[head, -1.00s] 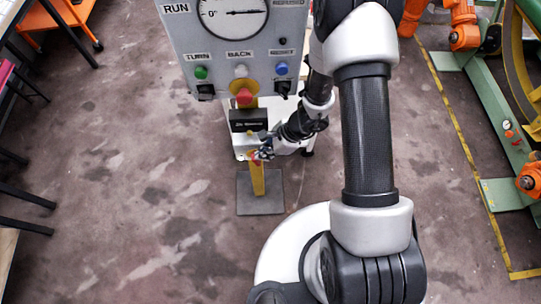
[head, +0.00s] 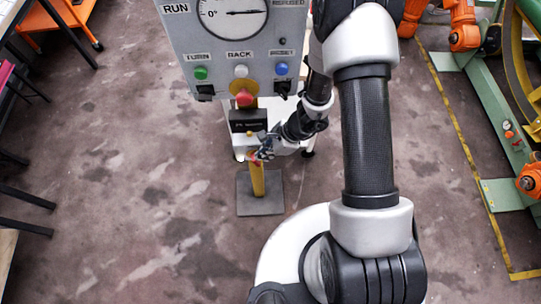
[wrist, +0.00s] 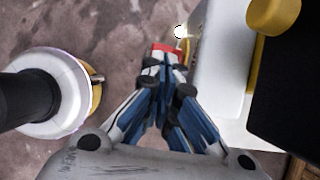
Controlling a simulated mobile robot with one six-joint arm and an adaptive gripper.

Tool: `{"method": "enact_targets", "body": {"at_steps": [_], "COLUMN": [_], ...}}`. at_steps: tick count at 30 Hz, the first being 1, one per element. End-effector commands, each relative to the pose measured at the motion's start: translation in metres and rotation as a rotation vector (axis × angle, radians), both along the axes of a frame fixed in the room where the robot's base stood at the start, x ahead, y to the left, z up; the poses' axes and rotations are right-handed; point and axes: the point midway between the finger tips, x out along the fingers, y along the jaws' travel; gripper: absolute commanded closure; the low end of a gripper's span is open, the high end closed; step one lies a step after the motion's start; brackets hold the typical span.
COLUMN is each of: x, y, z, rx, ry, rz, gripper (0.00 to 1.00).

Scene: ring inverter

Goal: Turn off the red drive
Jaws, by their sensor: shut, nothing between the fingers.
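My gripper (head: 265,150) is beside the top of a yellow post (head: 258,180), below the grey control panel. In the wrist view my gripper (wrist: 163,55) has its fingers together and empty, with a small red patch (wrist: 165,48) at their tips. I cannot tell whether that red is a fingertip or a part they touch. A red push button (head: 244,97) on a yellow mount sits at the panel's bottom edge, above my gripper. No part is clearly readable as the red drive. A bright white spot shows by the tips (wrist: 180,31).
The control panel (head: 222,49) has a gauge (head: 232,12), and green (head: 201,73), white (head: 240,71) and blue (head: 281,69) buttons. A black box (wrist: 290,90) with a yellow knob (wrist: 275,15) is right of my fingers. A white round part (wrist: 68,75) is left.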

Motion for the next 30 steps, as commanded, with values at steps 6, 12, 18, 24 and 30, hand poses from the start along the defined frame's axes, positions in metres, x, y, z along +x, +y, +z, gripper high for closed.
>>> {"method": "enact_targets", "body": {"at_steps": [6, 12, 18, 24, 30], "x": [0.0, 0.0, 0.0, 0.0, 0.0002], "y": [0.0, 0.0, -0.0001, 0.0, 0.0], "z": [0.0, 0.0, 0.0, 0.0002, 0.0068], "rx": [0.0, 0.0, 0.0, 0.0, 0.0], "ry": [0.0, 0.0, 0.0, 0.0, 0.0], "rz": [0.0, 0.0, 0.0, 0.0, 0.0], "gripper": [1.0, 1.0, 1.0, 1.0, 1.0]}}
